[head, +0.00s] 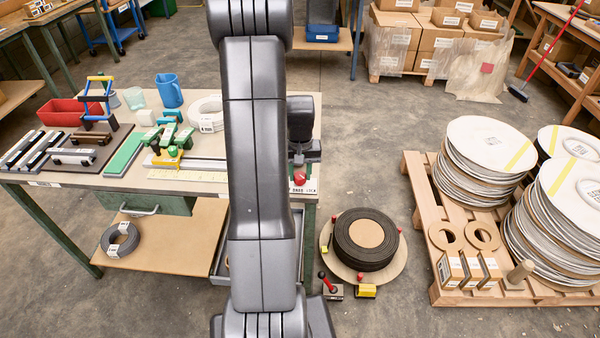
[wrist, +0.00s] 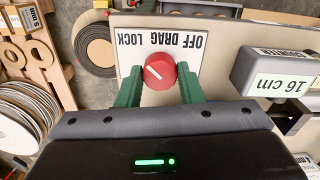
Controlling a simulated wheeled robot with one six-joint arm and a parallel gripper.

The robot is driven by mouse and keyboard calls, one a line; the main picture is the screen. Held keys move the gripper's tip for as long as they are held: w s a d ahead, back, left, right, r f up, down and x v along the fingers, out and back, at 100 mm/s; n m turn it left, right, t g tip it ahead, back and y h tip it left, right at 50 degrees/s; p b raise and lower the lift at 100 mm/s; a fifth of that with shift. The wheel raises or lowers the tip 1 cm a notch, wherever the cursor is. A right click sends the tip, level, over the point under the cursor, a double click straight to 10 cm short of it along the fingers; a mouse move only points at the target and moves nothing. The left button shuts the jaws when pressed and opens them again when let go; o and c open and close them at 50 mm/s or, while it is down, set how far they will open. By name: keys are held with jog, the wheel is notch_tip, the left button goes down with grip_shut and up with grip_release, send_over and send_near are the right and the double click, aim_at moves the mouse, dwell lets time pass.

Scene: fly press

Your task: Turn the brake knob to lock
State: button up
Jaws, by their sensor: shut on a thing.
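The red brake knob (wrist: 160,72) sits on a white plate (wrist: 128,66) lettered OFF, DRAG and LOCK, upside down in the wrist view. The white line on the knob slants toward the upper left, on the LOCK side. My gripper (wrist: 161,86) has its green fingers on either side of the knob and is shut on it. In the head view the red knob (head: 299,178) shows at the right end of the bench, just below my dark wrist. The fingertips are hard to make out there.
A grey block marked 16 cm (wrist: 272,78) stands right of the plate. The bench (head: 180,184) carries a green clamp-like fixture (head: 170,145) and several tools.

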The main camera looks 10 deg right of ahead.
aim_at(300, 175)
jog(key=o, duration=1)
jog(key=shift+c, duration=0.2)
notch_tip(300, 175, up, 14)
jog(key=shift+f, duration=0.2)
notch_tip(300, 175, down, 14)
jog(key=shift+r, duration=0.15)
dwell(0.4)
jog(key=shift+r, duration=0.1)
